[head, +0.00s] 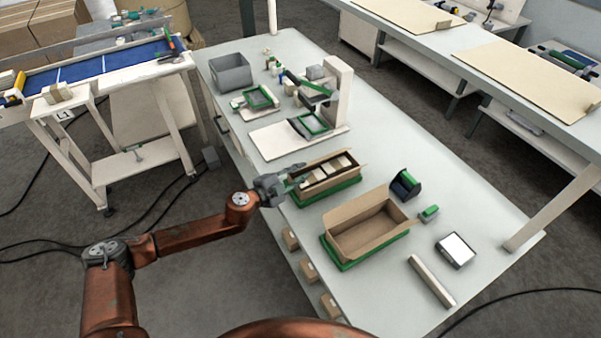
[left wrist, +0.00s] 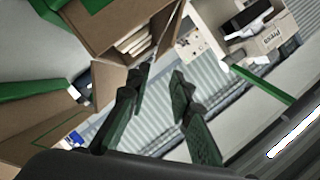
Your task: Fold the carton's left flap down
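A brown carton (head: 332,180) stands on a green base at the left edge of the long table, with several pale boxes inside. A flap sticks out at its right end. It also shows at the top of the left wrist view (left wrist: 105,22), with raised flaps, one near my fingers (left wrist: 107,84). My left gripper (head: 296,184) is at the carton's left end in the head view, hiding part of that end and its flap. In the left wrist view its fingers (left wrist: 160,74) are apart with nothing between them. I cannot tell whether a finger touches the flap. My right gripper is not in view.
An empty open carton (head: 361,240) stands nearer, on another green base. Right of it are a dark green-topped holder (head: 405,184), a white-topped box (head: 455,250) and a pale roll (head: 432,282). A white press-like machine (head: 338,95) and grey bin (head: 231,72) stand farther back.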

